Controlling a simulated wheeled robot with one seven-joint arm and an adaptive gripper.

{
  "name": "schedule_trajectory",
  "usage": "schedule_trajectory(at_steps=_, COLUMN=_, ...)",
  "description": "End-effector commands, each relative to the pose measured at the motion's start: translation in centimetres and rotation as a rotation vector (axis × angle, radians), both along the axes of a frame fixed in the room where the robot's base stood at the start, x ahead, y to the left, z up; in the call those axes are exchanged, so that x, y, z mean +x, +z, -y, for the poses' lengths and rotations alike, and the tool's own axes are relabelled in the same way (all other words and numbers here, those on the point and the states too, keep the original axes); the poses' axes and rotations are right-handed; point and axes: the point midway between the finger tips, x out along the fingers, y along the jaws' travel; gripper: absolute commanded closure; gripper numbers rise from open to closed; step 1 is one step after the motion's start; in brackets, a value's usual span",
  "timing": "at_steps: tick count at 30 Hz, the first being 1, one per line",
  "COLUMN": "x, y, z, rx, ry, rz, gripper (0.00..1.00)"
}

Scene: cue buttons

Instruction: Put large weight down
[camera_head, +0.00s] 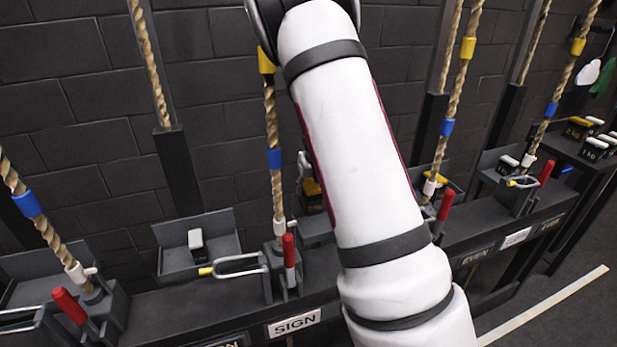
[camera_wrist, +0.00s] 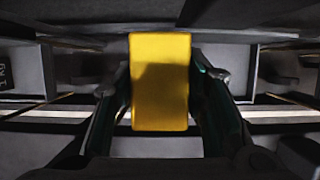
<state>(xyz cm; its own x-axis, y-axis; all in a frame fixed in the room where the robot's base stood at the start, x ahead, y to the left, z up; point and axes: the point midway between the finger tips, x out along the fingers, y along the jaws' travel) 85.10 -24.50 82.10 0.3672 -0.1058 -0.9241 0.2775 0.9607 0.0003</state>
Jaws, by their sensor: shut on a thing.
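A yellow-topped block (camera_wrist: 160,80), which looks like the large weight, sits upright in the middle of the wrist view. The two fingers of my gripper (camera_wrist: 162,100) close on it from left and right. The lower part of the weight is hidden behind its yellow face. In the head view my white arm covers most of the gripper area. A bit of yellow (camera_head: 312,187) shows just left of my arm, but I cannot tell whether it is the held weight.
Grey open trays (camera_head: 165,262) line the wall bench, one with a white-topped weight (camera_head: 196,243). Ropes hang beside red levers (camera_head: 289,250) that stick up. A shelf at the right holds white- and yellow-topped weights (camera_head: 577,128). A "1 KG" block (camera_wrist: 6,76) shows at the wrist view's left edge.

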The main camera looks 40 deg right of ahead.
Motion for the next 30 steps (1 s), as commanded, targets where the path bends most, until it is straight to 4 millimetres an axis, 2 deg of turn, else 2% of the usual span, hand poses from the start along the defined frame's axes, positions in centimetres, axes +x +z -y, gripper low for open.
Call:
schedule_trajectory(at_steps=4, x=0.2, y=-2.1, z=0.2, rx=-0.002, ry=-0.002, rz=0.006, gripper=1.0)
schedule_trajectory(at_steps=14, x=0.2, y=-3.9, z=0.2, rx=-0.003, ry=0.0, rz=0.007, gripper=1.0)
schedule_trajectory(at_steps=22, x=0.2, y=-7.2, z=0.2, rx=-0.002, ry=-0.002, rz=0.006, gripper=1.0)
schedule_trajectory(at_steps=30, x=0.2, y=-7.9, z=0.1, rx=-0.003, ry=0.0, rz=0.007, gripper=1.0)
